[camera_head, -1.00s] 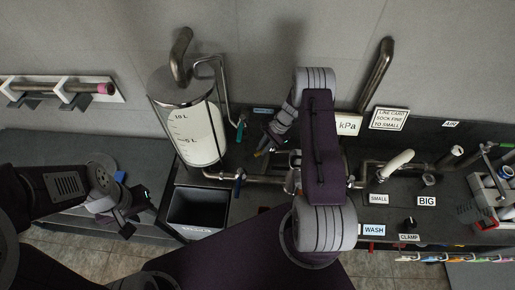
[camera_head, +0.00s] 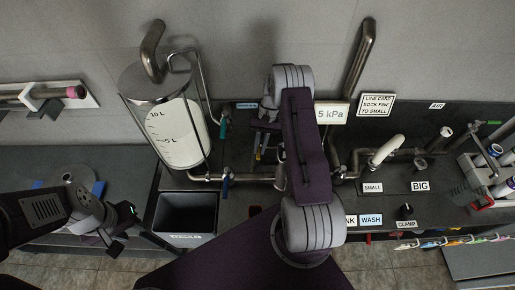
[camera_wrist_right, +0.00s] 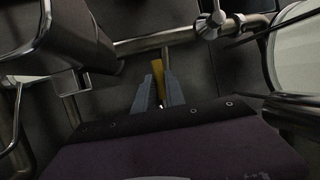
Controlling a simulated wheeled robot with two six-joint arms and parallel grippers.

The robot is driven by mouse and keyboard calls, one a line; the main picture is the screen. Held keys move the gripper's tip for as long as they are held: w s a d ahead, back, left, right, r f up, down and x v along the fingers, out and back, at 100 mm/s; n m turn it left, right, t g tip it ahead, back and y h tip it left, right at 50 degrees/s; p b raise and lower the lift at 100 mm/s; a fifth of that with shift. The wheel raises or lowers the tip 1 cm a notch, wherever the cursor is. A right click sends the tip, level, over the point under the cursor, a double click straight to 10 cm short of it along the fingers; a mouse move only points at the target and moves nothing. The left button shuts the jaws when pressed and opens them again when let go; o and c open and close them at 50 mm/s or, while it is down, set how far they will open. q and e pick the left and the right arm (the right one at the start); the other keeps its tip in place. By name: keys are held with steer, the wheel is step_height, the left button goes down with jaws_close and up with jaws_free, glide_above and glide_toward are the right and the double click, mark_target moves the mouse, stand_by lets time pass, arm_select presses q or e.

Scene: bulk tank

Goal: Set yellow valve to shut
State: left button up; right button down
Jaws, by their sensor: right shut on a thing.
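The yellow valve's handle (camera_wrist_right: 157,76) shows in the right wrist view as a short yellow lever beside a horizontal steel pipe. My right gripper (camera_wrist_right: 159,92) has its two grey-blue fingers on either side of the lever, shut on it. In the head view the right gripper (camera_head: 260,150) is at the pipework right of the tank, with a small bit of yellow at its tips; my right arm hides much of this spot. My left gripper (camera_head: 124,230) hangs at the lower left, empty, with its fingers apart, clear of the pipework.
A clear tank (camera_head: 180,135) with litre marks stands left of the right arm. A blue-handled valve (camera_head: 226,183) sits on the same pipe. A dark bin (camera_head: 187,213) is below the tank. A kPa display (camera_head: 331,114) and pipes stand to the right.

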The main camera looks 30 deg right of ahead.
steer(key=shift+d+n, duration=0.15)
steer(key=shift+n, duration=0.15)
stand_by(0.4)
steer(key=c, duration=1.4)
jaws_free()
steer(key=shift+d, duration=0.1)
